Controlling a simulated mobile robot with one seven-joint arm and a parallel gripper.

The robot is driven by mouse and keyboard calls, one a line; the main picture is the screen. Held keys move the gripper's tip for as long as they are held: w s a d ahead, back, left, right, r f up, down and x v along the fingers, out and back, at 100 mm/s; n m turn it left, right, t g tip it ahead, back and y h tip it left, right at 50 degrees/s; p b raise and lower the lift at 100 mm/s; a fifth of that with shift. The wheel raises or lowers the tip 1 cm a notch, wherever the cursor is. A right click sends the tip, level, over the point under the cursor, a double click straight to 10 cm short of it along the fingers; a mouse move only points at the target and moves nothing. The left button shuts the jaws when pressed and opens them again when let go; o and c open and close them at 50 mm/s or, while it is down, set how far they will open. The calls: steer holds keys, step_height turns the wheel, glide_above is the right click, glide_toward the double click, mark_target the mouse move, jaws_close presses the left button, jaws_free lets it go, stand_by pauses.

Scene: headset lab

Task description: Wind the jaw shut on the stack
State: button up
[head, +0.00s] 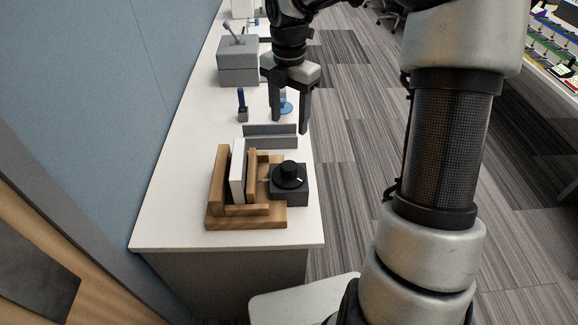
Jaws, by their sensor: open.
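A wooden vise (218,185) stands near the front end of the white bench. A white stack (239,172) stands upright between its tall left wooden wall and the wooden jaw (258,170) on the right. I cannot tell whether the jaw touches the stack. A black round knob (289,175) with a white mark sits on a dark grey block at the vise's right side. My gripper (291,127) is open and empty, fingers pointing down, above the bench behind the knob and apart from it.
A grey low bracket (270,138) stands just behind the vise. Farther back are a blue-handled tool in a small holder (242,106), a blue round item (286,107) and a grey box with a lever (238,62). A blue wall borders the bench's left. The bench's front left is clear.

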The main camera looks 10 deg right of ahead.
mark_target(289, 165)
step_height(289, 165, down, 17)
steer(key=shift+f+b, duration=0.15)
steer(key=shift+b, duration=0.75)
steer(key=c, duration=1)
